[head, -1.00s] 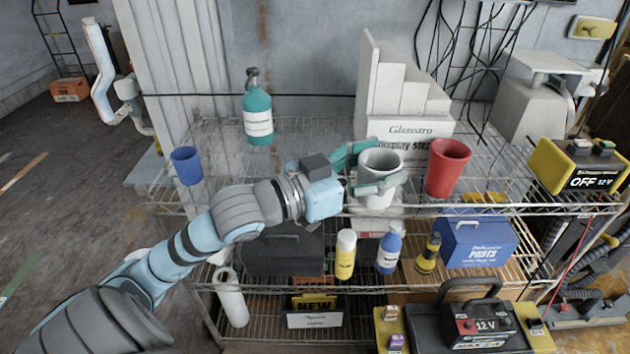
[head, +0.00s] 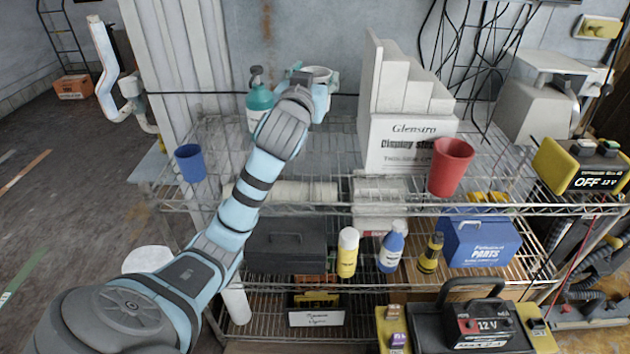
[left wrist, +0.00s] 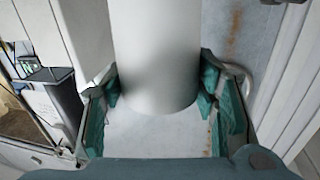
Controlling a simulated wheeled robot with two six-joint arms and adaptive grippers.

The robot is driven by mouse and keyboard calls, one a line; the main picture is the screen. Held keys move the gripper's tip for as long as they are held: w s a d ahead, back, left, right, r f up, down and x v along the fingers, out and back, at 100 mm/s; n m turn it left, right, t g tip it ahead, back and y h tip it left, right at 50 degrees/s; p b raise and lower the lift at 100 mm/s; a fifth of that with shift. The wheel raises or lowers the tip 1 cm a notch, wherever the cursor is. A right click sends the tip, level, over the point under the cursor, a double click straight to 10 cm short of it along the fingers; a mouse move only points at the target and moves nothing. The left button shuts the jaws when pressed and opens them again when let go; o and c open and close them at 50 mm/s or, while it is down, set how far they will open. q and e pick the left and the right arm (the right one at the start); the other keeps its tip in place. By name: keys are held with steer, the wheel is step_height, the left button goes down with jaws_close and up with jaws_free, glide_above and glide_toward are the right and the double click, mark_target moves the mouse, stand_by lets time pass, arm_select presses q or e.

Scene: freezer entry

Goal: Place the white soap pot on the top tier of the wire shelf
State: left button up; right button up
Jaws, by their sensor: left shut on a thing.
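The white soap pot (head: 318,73) is in my left gripper (head: 320,86), at the back of the head view in front of the grey wall. My left gripper is shut on it. In the left wrist view the pot (left wrist: 155,50) is a pale cylinder between the green fingers of the gripper (left wrist: 160,88). My arm hides part of the pot in the head view, and its height over the shelf is hard to tell. The wire shelf's top tier (head: 335,130) lies below and in front of it. My right gripper is not in view.
On the top tier stand a teal pump bottle (head: 258,105), partly behind my arm, a blue cup (head: 190,163), a red cup (head: 450,167) and white display steps (head: 395,140). Bare wire lies between the bottle and the steps. Bottles and boxes fill the lower tier.

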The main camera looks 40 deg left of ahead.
arm_select(q)
step_height(320, 180, down, 20)
steer(key=b, duration=0.4)
steer(key=shift+d+r+b, duration=0.1)
steer(key=shift+b, duration=0.3)
steer(key=o, duration=1.2)
steer(key=shift+c, duration=0.2)
steer(key=shift+f+b, duration=0.2)
steer(key=shift+b, duration=0.1)
steer(key=p+v, duration=0.1)
steer(key=v, duration=1.3)
steer(key=shift+d+r, duration=0.2)
steer(key=shift+d, duration=0.25)
